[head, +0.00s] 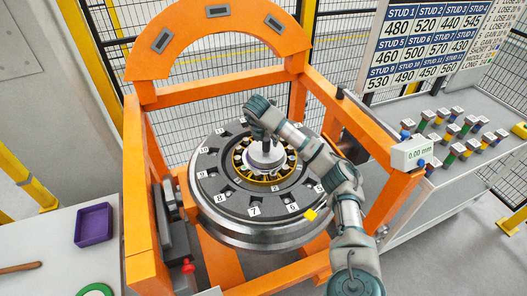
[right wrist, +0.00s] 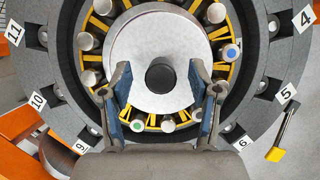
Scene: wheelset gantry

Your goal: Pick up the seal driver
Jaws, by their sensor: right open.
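The seal driver appears as a round silver-white disc (right wrist: 135,45) with a dark round knob at its centre, in the middle of the wheel in the right wrist view. In the head view its pale body (head: 264,158) sits in the wheel's hub, partly hidden by my right gripper. My right gripper (head: 263,142) reaches down over it. In the right wrist view its two fingers (right wrist: 160,88) are open, one on each side of the dark knob; I cannot tell whether they touch anything. My left gripper is not in view.
The dark wheel (head: 215,205) with numbered positions lies inside an orange gantry frame (head: 137,200). A yellow-ended tool (right wrist: 275,154) is at its edge. A grey bench with several coloured studs (head: 450,130) stands right. A purple tray (head: 94,225) is on the left table.

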